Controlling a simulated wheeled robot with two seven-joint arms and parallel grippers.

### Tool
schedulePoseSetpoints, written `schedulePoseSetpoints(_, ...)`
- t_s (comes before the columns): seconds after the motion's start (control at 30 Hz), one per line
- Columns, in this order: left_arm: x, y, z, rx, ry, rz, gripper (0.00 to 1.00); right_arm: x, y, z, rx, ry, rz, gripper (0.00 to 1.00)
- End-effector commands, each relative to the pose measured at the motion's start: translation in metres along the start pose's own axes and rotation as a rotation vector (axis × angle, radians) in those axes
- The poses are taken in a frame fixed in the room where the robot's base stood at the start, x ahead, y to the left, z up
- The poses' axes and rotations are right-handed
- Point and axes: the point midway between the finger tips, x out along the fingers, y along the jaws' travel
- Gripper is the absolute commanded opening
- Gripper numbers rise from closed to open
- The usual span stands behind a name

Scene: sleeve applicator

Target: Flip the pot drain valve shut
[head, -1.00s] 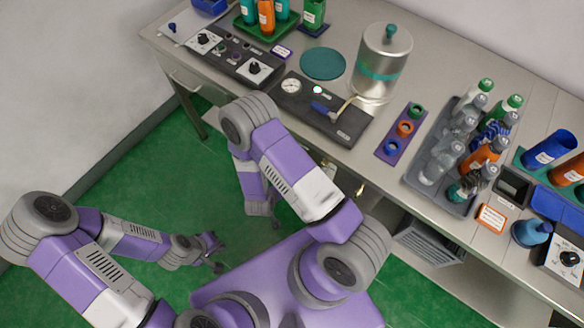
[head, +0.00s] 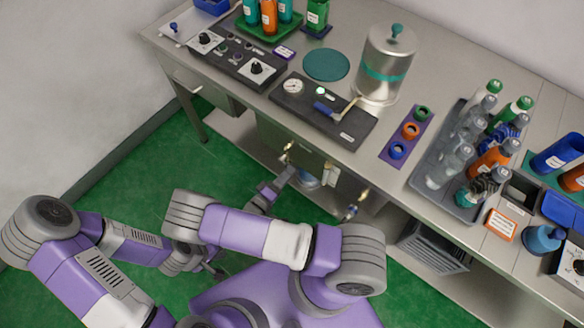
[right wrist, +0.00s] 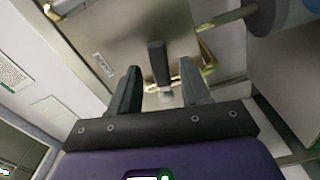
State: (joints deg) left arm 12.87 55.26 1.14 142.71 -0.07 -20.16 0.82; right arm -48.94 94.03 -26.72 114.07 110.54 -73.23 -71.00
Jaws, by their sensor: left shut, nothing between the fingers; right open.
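The steel pot (head: 383,85) with a teal band stands at the bench's back. A pale pipe from its base meets a blue lever (head: 325,110) on a black panel (head: 350,128). My right gripper (head: 284,176) is low in front of the bench, partly hidden. In the right wrist view, my open right gripper (right wrist: 161,80) has a dark lever (right wrist: 157,62) showing between its fingers; contact is not clear. Brass piping (right wrist: 205,58) is right of that lever. I cannot tell which lever is the drain valve. My left gripper (head: 215,270) is shut and empty, low over the floor.
Brass fittings (head: 363,194) and a white item (head: 330,173) are under the bench edge. A grey tray (head: 420,180) of bottles and a purple strip (head: 393,160) with coloured rings are at right. Green floor is open at left.

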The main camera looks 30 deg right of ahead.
Motion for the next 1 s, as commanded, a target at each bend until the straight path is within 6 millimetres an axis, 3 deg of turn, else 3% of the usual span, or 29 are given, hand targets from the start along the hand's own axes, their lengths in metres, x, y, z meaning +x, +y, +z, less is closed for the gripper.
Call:
schedulePoseSetpoints(0.2, -0.004, 0.001, 0.000, 0.000, 0.000, 0.000, 0.00, 0.026, 0.000, 0.001, -0.001, 0.000, -0.001, 0.47)
schedulePoseSetpoints(0.57, -0.004, 0.001, 0.000, 0.000, 0.000, 0.000, 0.00, 0.032, -0.001, 0.000, 0.000, 0.000, -0.003, 0.45)
schedulePoseSetpoints(0.87, -0.004, 0.001, 0.000, 0.000, 0.000, 0.000, 0.00, 0.031, -0.001, 0.000, 0.000, 0.000, -0.003, 0.00)
schedulePoseSetpoints(1.0, -0.004, 0.001, 0.000, 0.000, 0.000, 0.000, 0.00, 0.031, -0.001, 0.000, 0.000, 0.000, -0.003, 0.00)
